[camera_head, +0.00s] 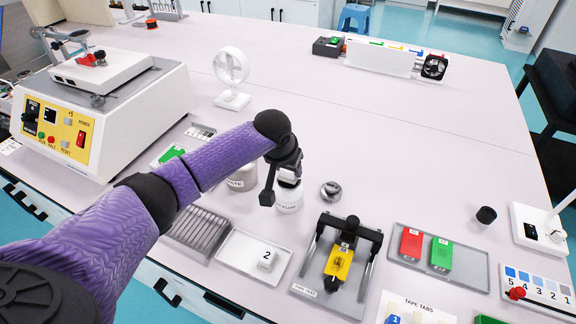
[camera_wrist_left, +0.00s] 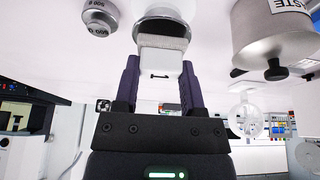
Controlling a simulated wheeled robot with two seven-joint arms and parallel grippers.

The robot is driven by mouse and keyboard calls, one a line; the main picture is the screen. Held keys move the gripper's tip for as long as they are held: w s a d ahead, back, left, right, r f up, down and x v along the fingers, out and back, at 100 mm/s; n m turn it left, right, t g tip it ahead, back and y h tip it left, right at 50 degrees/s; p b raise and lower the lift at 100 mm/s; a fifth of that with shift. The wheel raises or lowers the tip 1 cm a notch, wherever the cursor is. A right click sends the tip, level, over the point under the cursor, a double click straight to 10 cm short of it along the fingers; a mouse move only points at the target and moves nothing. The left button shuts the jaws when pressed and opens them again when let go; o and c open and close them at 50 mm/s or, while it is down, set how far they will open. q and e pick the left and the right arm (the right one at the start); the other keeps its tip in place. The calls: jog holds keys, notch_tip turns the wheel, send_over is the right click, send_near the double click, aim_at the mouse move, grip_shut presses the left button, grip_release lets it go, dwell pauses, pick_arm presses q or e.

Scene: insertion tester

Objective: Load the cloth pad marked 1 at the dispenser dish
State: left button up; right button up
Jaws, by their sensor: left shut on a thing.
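My left gripper (camera_head: 281,178) is shut on a small white block with a grey cloth face, the cloth pad (camera_wrist_left: 162,58), which sits between its two fingers in the left wrist view. The grey face points toward the round top of the white dispenser bottle (camera_head: 289,198). The dispenser's rim also shows in the wrist view (camera_wrist_left: 160,14). Pad and dispenser look very close; I cannot tell if they touch. No number is readable on the held pad. A pad marked 2 (camera_head: 267,260) lies in the white tray (camera_head: 235,250). My right gripper is not in view.
The waste can (camera_head: 242,180) stands just left of the dispenser, and a metal weight (camera_head: 331,190) just right. A slotted rack (camera_head: 198,230) and a clamp fixture with a yellow block (camera_head: 339,262) stand nearer the front.

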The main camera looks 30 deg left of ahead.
pick_arm(q)
jog(key=shift+f+b, duration=0.3)
jog(key=shift+f, duration=0.6)
dwell(0.5)
jog(key=shift+r, duration=0.1)
dwell(0.4)
notch_tip(320, 180, up, 7)
jog(key=p, duration=0.8)
jog(key=shift+r, duration=0.1)
jog(key=shift+f, duration=0.2)
jog(key=shift+d+r, duration=0.15)
jog(key=s+d+r+b, duration=0.2)
jog(key=s+d+r, duration=0.2)
jog(key=s, duration=0.3)
jog(key=s+d+r+b, duration=0.2)
jog(key=s+d+r, duration=0.2)
jog(key=s, duration=0.3)
jog(key=shift+s+d+r+m+b, duration=0.15)
jog(key=shift+s+d+m+b, duration=0.05)
jog(key=shift+d+m+b, duration=0.1)
